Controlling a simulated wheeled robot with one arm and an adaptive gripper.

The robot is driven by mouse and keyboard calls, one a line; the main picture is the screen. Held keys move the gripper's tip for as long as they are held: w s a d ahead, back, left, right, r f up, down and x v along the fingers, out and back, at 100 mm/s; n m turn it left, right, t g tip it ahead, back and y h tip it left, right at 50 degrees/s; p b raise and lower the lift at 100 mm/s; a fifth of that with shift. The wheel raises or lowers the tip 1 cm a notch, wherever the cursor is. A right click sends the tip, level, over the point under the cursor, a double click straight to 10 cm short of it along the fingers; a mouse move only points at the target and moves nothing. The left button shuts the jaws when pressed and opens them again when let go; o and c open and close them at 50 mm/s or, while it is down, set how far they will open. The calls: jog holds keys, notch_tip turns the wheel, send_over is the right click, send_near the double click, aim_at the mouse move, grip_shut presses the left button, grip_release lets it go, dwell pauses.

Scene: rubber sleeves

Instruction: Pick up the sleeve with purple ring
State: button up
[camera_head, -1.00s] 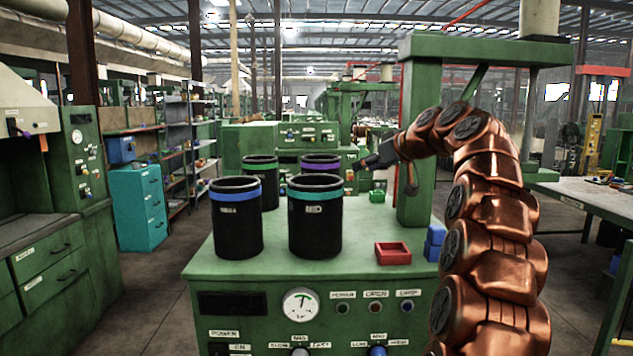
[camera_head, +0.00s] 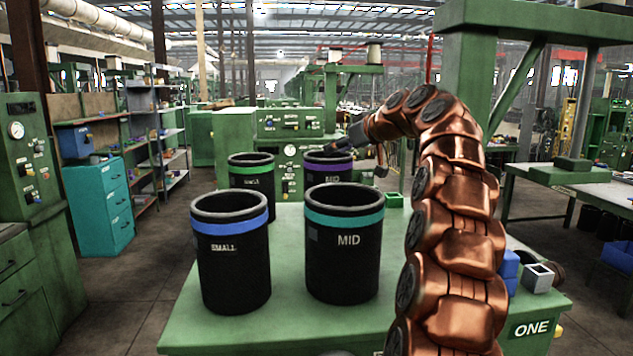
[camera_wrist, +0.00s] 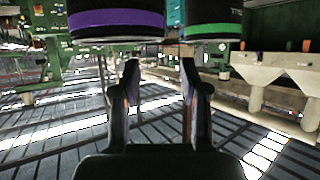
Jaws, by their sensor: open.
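The sleeve with the purple ring (camera_head: 330,168) is black and stands upright at the back right of the green table, partly hidden behind the teal-ringed sleeve (camera_head: 344,262). In the wrist view, which looks upside down, the purple-ringed sleeve (camera_wrist: 115,22) is at top left. My gripper (camera_head: 318,150) shows small and dark by that sleeve's rim in the head view; I cannot tell whether they touch. In the wrist view my gripper (camera_wrist: 158,68) has its two fingers apart, with nothing between them. The purple-ringed sleeve lies beyond the left finger.
A green-ringed sleeve (camera_head: 252,180) stands left of the purple one; it also shows in the wrist view (camera_wrist: 212,30). A blue-ringed sleeve (camera_head: 232,262) stands at front left. A green post (camera_head: 465,90) rises behind my arm. A small green box (camera_head: 393,200) sits near the arm.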

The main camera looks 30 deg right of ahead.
aim_at(311, 160)
jog(key=p+x, duration=0.4)
jog(key=x, duration=0.8)
jog(key=shift+w+p, duration=0.2)
jog(key=shift+p, duration=0.1)
jog(key=shift+s, duration=0.1)
grip_shut()
dwell(0.3)
